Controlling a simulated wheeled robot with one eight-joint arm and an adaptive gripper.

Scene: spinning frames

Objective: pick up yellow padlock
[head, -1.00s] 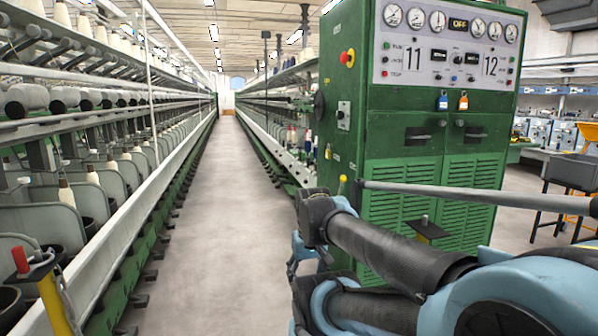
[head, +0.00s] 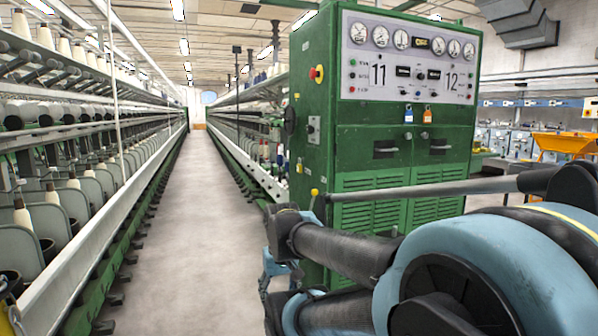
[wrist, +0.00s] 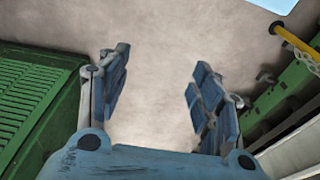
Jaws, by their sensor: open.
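A small yellow item (head: 299,165), which looks like a padlock, is on the left side face of the green cabinet; it is too small to be sure. A blue padlock (head: 408,116) and an orange-yellow padlock (head: 427,116) hang side by side on the cabinet front, under the gauge panel. My gripper (wrist: 160,88) is open and empty in the wrist view, with bare floor between its blue fingers. In the head view, my arm reaches in from the lower right, below the padlocks and in front of the cabinet. No padlock shows in the wrist view.
The green cabinet (head: 395,168) stands right of a clear aisle (head: 190,225). Long spinning frames (head: 75,240) line the left side. A yellow-knobbed lever (head: 314,194) rises by the cabinet's lower left. In the wrist view, a green louvred panel (wrist: 35,100) is left and a yellow bar (wrist: 295,45) upper right.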

